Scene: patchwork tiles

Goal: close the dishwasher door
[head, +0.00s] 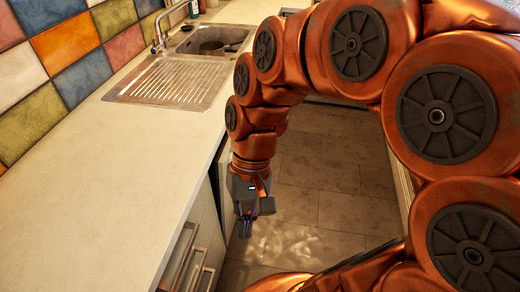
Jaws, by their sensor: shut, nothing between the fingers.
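My gripper (246,228) points down beside the front edge of the counter, over the floor. Its dark fingers are small in the picture and look closed, with nothing held. No dishwasher door can be made out clearly. Cabinet or appliance fronts (207,232) run below the counter, just left of my gripper, seen at a steep angle. Metal bar handles (183,258) stick out from them at the bottom. I cannot tell whether any of these belongs to the dishwasher. My arm hides the fronts farther back.
The pale counter (120,190) fills the left side and its front edge runs close to my gripper. A metal sink (180,75) with a tap (160,30) is at the back. The tiled floor (320,165) is clear where visible.

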